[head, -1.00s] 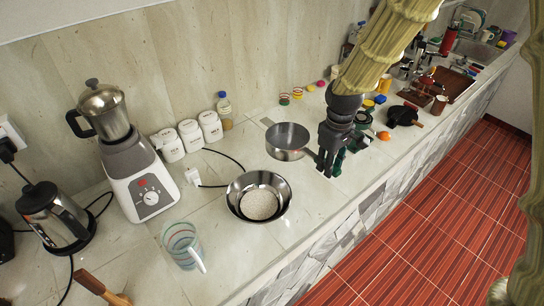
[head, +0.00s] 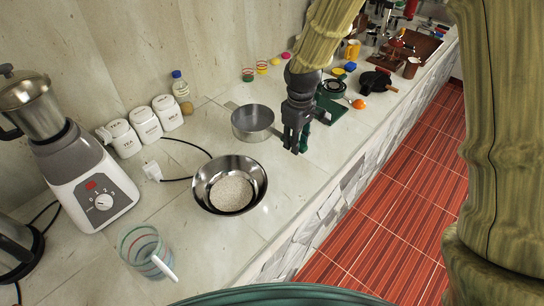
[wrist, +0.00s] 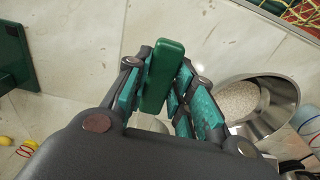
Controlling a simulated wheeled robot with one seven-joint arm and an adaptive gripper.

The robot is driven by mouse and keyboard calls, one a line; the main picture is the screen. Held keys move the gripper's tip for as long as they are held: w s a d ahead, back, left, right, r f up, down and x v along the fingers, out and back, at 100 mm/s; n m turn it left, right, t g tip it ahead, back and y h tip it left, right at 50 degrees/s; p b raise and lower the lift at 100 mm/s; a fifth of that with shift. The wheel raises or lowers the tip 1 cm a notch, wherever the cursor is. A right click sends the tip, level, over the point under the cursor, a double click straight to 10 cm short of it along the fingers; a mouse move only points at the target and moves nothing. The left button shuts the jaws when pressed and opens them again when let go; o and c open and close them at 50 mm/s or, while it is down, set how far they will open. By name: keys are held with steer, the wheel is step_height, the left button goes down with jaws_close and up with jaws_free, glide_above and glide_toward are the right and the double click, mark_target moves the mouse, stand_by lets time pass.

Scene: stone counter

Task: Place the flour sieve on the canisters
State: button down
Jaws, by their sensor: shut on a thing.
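The flour sieve (head: 252,123) is a round metal cup with a small tab at its upper left, seen in the head view. My gripper (head: 295,143) is at its right, over the counter. In the wrist view my gripper (wrist: 160,85) is shut on a green bar (wrist: 163,72), which looks like the sieve's handle. The cup is mostly hidden there behind my gripper. I cannot tell how high the sieve is above the counter. Three white lidded canisters (head: 145,124) stand in a row by the wall, left of the sieve.
A metal bowl of pale grains (head: 230,186) sits in front of the sieve. A green scale (head: 335,106) is at right.

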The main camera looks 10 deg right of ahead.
steer(key=shift+w+f+p, duration=0.15)
steer(key=shift+f+p, duration=1)
steer(key=shift+f, duration=3.15)
steer(key=c, duration=1.2)
jaws_free()
steer(key=shift+r, duration=0.1)
steer(key=shift+r+b, duration=1.9)
steer(key=shift+r, duration=4.05)
